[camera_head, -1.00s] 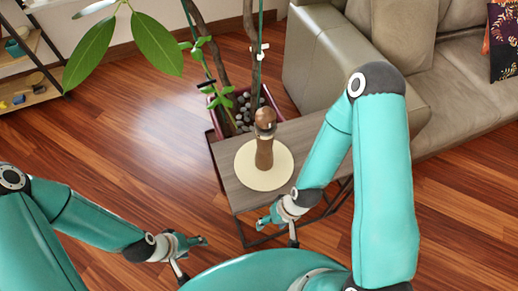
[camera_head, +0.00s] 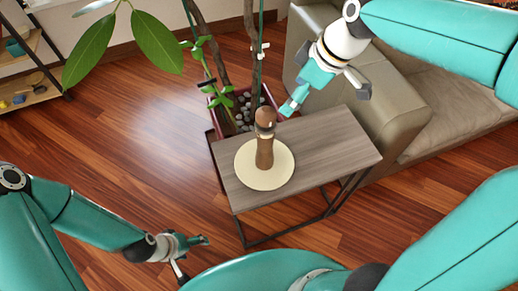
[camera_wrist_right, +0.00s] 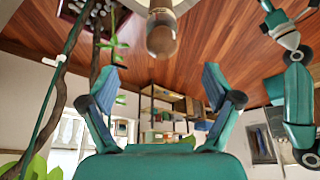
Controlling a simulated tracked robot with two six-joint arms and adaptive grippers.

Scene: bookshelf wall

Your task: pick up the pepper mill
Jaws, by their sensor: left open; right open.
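The brown wooden pepper mill (camera_head: 265,148) stands upright on a round cream mat (camera_head: 250,180) on the small wooden side table (camera_head: 330,145). My right gripper (camera_head: 325,99) is open and empty, above the table's far side, up and to the right of the mill in the head view. In the right wrist view the mill (camera_wrist_right: 161,38) shows top centre, beyond and between my right gripper's open fingers (camera_wrist_right: 160,76), not touched by them. My left gripper (camera_head: 193,260) is open and empty at lower left, apart from the table.
A planter (camera_head: 215,128) with stems and large leaves stands just behind the table. A beige sofa (camera_head: 390,90) is at the right behind it. A shelf (camera_head: 30,75) is at the far left. The wooden floor left of the table is clear.

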